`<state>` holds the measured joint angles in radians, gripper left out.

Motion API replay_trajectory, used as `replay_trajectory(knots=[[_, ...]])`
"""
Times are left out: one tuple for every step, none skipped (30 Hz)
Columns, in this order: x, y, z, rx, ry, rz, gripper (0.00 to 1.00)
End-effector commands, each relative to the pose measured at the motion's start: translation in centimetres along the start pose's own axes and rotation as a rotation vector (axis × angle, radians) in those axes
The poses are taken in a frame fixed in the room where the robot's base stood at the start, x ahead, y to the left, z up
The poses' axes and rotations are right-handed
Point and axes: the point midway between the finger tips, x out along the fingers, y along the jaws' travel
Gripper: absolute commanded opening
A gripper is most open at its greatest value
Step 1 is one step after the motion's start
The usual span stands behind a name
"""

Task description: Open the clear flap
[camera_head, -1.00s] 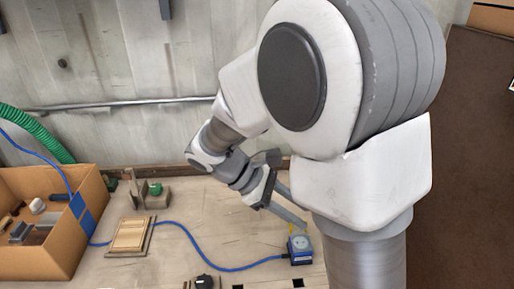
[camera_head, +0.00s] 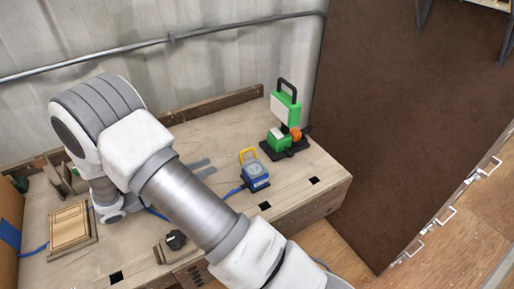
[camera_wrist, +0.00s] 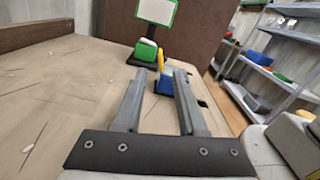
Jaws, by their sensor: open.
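I cannot make out a separate clear flap at this size. My gripper (camera_head: 212,166) points toward the device from its left, with open, empty fingers apart from it. In the wrist view, the blue device (camera_wrist: 166,84) shows beyond and between the fingertips of my gripper (camera_wrist: 160,70).
A green-and-white device with a black handle (camera_head: 286,108) stands behind and right. A wooden panel (camera_head: 69,228) and black knob (camera_head: 175,240) sit on the workbench (camera_head: 215,115). A blue cable runs to the device. A brown wall (camera_head: 390,120) stands to the right.

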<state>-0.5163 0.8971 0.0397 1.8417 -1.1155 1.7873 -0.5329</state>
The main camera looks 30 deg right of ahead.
Motion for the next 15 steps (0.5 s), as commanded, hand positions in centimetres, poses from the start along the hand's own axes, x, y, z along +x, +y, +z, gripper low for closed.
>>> replay_trajectory(knots=[[0.9,0.0,0.0,0.0,0.0,-0.004,0.4],[1.5,-0.1,0.0,0.001,0.0,-0.004,0.4],[2.3,-0.1,-0.1,-0.001,0.0,-0.005,0.4],[2.9,-0.1,-0.1,0.0,0.001,-0.005,0.4],[3.6,-0.1,-0.1,0.0,0.001,-0.005,0.4],[4.5,-0.1,-0.1,0.0,0.001,-0.006,0.4],[5.1,-0.1,-0.1,0.0,0.002,-0.006,0.4],[5.8,-0.1,-0.1,0.0,0.002,-0.005,0.4],[6.7,-0.1,-0.1,0.0,0.001,-0.006,0.4],[7.4,-0.1,-0.1,0.001,0.001,-0.006,0.4],[8.0,-0.1,-0.1,0.0,0.002,-0.006,0.4],[8.9,-0.1,-0.1,0.001,0.002,-0.006,0.4],[9.6,-0.1,-0.1,0.001,0.002,-0.006,0.4],[10.2,-0.1,-0.2,0.001,0.002,-0.006,0.4],[11.1,-0.1,-0.2,0.001,0.003,-0.005,0.4]])
